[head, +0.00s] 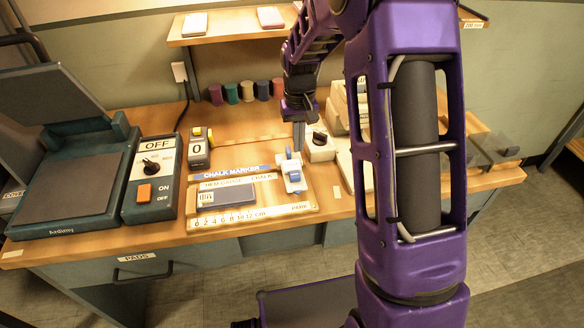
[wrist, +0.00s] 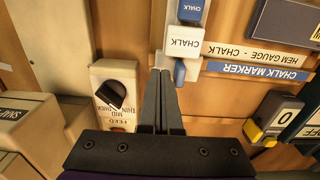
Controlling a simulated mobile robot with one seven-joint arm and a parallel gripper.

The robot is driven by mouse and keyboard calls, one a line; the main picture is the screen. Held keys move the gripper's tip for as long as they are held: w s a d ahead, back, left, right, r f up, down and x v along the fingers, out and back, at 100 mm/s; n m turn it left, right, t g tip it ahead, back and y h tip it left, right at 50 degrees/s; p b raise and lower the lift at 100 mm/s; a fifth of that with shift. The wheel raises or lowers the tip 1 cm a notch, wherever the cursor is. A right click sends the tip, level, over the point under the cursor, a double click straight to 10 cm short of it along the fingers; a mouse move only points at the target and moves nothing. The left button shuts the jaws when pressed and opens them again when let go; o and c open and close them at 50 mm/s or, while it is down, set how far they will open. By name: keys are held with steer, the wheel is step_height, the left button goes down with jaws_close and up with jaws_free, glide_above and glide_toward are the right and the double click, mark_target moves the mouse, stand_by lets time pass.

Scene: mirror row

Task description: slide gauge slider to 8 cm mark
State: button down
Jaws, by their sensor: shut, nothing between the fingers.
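The hem gauge board (head: 310,203) lies on the bench, with a number scale (head: 238,217) along its front edge and "PARK" at the scale's right end. The gauge slider (head: 294,177), white with blue parts, sits at the board's right side, towards PARK and right of the numbers. In the wrist view the slider's white block (wrist: 184,42) reads "CHALK", with blue above and below it. My gripper (head: 298,146) points down behind the slider. Its fingers (wrist: 161,72) are shut and empty, tips close to the block's edge; I cannot tell whether they touch.
A dark plate (head: 227,194) lies on the board. A feed dial box (head: 319,147) stands close right of my gripper; its dial (wrist: 116,93) shows in the wrist view. A counter (head: 198,150), switch box (head: 153,178) and press (head: 75,190) stand left. Thread spools (head: 247,91) stand behind.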

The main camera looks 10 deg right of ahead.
steer(key=shift+f+b, duration=0.35)
steer(key=shift+f, duration=0.4)
steer(key=shift+a, duration=0.1)
steer(key=shift+a+p, duration=0.55)
steer(key=shift+a, duration=7.6)
steer(key=shift+r, duration=0.1)
step_height(320, 180, up, 7)
steer(key=d+p, duration=0.1)
steer(key=p, duration=0.4)
steer(key=shift+d, duration=0.15)
